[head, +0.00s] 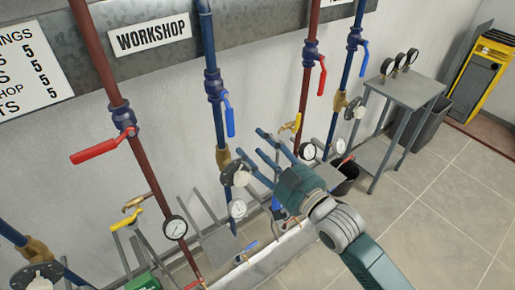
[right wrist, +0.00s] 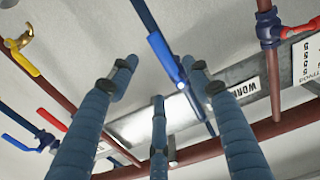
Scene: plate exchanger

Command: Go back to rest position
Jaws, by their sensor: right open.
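My right gripper (head: 264,156) is in the head view, its blue-grey fingers spread apart and nothing between them. It is in front of the wall pipes, just right of the middle blue pipe (head: 208,45) and below that pipe's blue valve handle (head: 229,115). In the right wrist view the three fingers of this gripper (right wrist: 160,78) are apart. The blue valve handle (right wrist: 164,58) shows beyond the fingertips there; I cannot tell the exact gap. My left gripper is not in view.
Red pipes (head: 130,160) with red handles (head: 98,149) stand on both sides. Several pressure gauges (head: 175,227) sit low on the pipes. A small grey table (head: 408,88) with gauges and a yellow cabinet (head: 482,70) stand at right. Tiled floor (head: 455,190) is clear at lower right.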

